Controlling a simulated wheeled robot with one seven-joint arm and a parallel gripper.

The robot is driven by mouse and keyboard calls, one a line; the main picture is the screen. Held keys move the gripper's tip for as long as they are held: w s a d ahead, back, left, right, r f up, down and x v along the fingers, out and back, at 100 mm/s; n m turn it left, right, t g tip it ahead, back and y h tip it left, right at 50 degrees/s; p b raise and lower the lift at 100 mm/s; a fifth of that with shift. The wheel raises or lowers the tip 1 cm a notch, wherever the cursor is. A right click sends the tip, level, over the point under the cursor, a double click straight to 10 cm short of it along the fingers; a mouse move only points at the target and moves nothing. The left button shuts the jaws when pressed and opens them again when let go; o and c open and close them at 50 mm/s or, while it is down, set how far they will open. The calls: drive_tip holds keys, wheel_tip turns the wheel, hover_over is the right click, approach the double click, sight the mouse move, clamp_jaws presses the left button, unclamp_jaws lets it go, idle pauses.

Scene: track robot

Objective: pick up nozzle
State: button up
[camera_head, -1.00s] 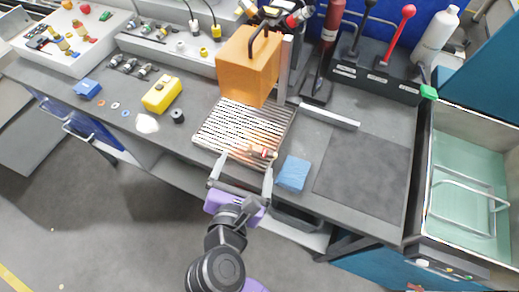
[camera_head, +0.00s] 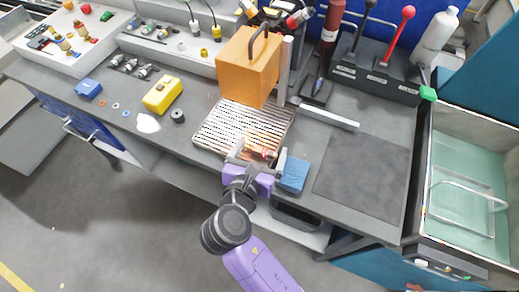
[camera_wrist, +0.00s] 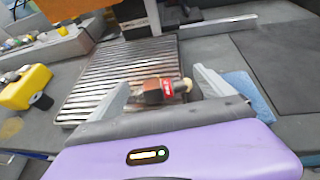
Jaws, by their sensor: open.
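The nozzle (camera_wrist: 166,89) is a small piece with a dark end, a red band and a pale tip. It lies on the front part of the ribbed metal tray, near the tray's right corner. In the head view the nozzle (camera_head: 264,153) shows just beyond my fingers. My gripper (camera_head: 259,151) is open at the tray's front edge. In the wrist view my gripper (camera_wrist: 160,85) has one finger on each side of the nozzle, with the right finger closer to it. I cannot tell how high the fingers are above the tray.
The ribbed tray (camera_head: 218,128) lies on the grey bench. A blue cloth or sponge (camera_head: 293,174) sits just right of my gripper. An orange box (camera_head: 247,68) stands at the tray's back. A yellow case (camera_head: 162,95) is to the left. A dark mat (camera_head: 362,172) is clear.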

drive_tip(key=c, duration=1.5)
drive_tip(key=shift+r, duration=0.2)
drive_tip(key=shift+c, duration=0.2)
